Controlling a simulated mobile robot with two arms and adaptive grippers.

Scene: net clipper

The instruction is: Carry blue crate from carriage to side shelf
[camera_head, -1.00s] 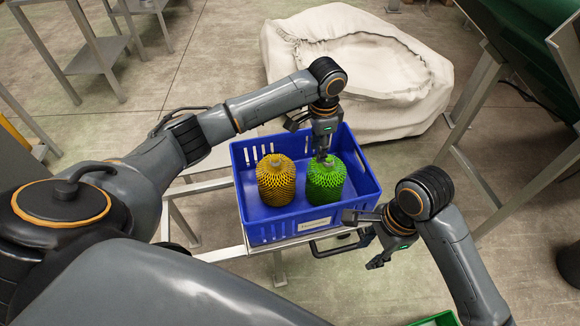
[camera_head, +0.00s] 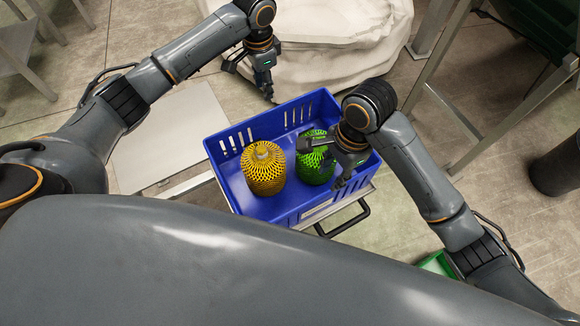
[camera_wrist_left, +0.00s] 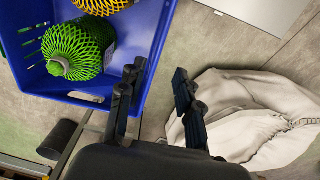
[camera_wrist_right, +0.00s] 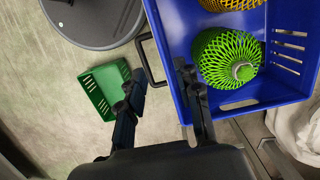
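The blue crate (camera_head: 268,207) rests on the carriage, whose dark handle (camera_head: 348,226) sticks out in front. It holds a yellow netted roll (camera_head: 264,170) and a green netted roll (camera_head: 314,165). My left gripper (camera_head: 252,80) is open near the crate's far rim. My right gripper (camera_head: 322,165) is open over the right end, partly hiding the green roll. Whether either touches is unclear.
A flat, empty grey panel (camera_head: 175,125), probably the side shelf, lies left of the crate. A white sack (camera_head: 345,50) lies behind. A green crate (camera_wrist_right: 97,88) stands on the floor. Metal frame legs (camera_head: 510,120) rise at right.

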